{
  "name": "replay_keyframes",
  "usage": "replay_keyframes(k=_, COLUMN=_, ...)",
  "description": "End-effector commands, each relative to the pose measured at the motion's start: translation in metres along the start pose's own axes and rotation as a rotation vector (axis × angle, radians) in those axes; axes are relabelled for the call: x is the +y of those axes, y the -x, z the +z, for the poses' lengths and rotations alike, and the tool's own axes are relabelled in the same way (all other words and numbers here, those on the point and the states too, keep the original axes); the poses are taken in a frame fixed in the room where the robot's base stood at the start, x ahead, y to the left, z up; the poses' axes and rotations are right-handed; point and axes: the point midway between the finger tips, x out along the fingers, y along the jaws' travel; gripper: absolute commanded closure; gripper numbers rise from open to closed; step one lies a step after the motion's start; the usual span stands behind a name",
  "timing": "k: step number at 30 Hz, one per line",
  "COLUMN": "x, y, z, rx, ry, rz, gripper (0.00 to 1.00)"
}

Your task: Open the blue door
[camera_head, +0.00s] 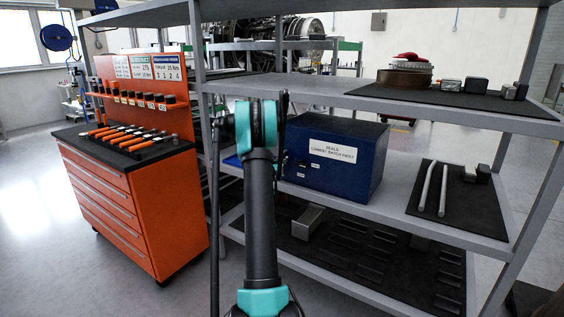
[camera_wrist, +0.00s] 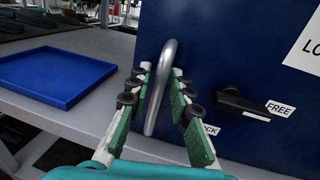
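The blue door (camera_wrist: 225,55) is the labelled front of a blue box (camera_head: 350,165) on the middle shelf. It appears closed. A curved metal handle (camera_wrist: 162,90) stands out from it in the wrist view. A black lever (camera_wrist: 240,101) to the handle's right points toward the FREE label (camera_wrist: 280,108); a lower label is partly hidden by my gripper. My gripper (camera_wrist: 163,76) is open, with its green-padded fingers on either side of the handle. Contact with the handle cannot be told. In the head view my arm hides the handle and gripper.
A shallow blue tray (camera_wrist: 65,75) lies on the shelf left of the door. A grey shelf post (camera_head: 201,100) stands left of my arm. An orange tool cabinet (camera_head: 135,205) stands further left. A dark mat with metal parts (camera_head: 460,205) lies right of the box.

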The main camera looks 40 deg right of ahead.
Motion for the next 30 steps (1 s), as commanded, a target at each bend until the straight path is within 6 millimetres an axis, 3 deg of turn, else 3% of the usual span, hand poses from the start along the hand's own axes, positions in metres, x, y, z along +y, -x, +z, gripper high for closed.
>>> replay_keyframes(k=9, x=0.0, y=-0.0019, z=0.0001, rx=0.0, ry=0.0, rz=0.0, gripper=0.81)
replay_keyframes(k=14, x=0.0, y=-0.0018, z=0.0001, rx=0.0, ry=0.0, rz=0.0, gripper=1.0)
replay_keyframes(k=30, x=-0.0021, y=-0.0016, z=0.0, rx=0.0, ry=0.0, rz=0.003, gripper=1.0)
